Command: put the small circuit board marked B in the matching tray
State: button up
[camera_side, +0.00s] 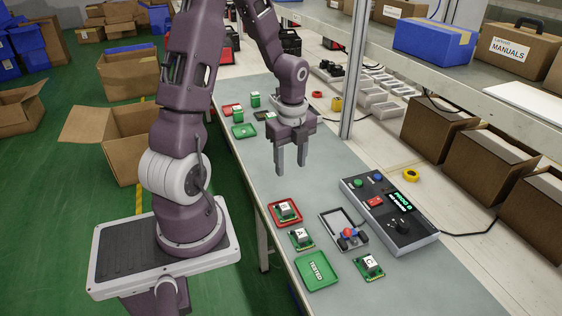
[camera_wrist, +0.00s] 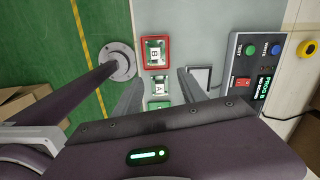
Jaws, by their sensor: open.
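The small circuit board marked B (camera_wrist: 153,51) lies in a red-rimmed tray (camera_wrist: 144,40) in the wrist view. In the side view the same board (camera_side: 286,209) sits in the red tray (camera_side: 275,222) near the table's left edge. A green tray marked TESTED (camera_side: 303,283) lies empty closer to the camera. Board A (camera_side: 301,238) lies on the table between the two trays, and board C (camera_side: 370,266) lies to the right. My gripper (camera_side: 292,170) is open and empty, above the table and farther back than the red tray. Its fingers also show in the wrist view (camera_wrist: 160,84).
A control box (camera_side: 390,215) with a lit display reading PROG B stands right of the trays, beside a small test fixture (camera_side: 344,231). More boards and small trays (camera_side: 244,131) lie at the table's far end. A metal post (camera_side: 355,80) rises behind. The mid-table is clear.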

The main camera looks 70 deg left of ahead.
jog(key=d+r+n+t+y, duration=0.1)
jog(key=d+r+n+t, duration=0.1)
jog(key=d+r+n, duration=0.7)
jog(key=s+d+r+n+t+h, duration=0.1)
jog(key=s+d+r+n+t, duration=0.2)
jog(key=s+d+r+n, duration=0.4)
jog(key=s+d+r, duration=0.3)
jog(key=s, duration=0.1)
jog(key=shift+s+d+h, duration=0.15)
jog(key=shift+d+h, duration=0.1)
jog(key=shift+h, duration=0.15)
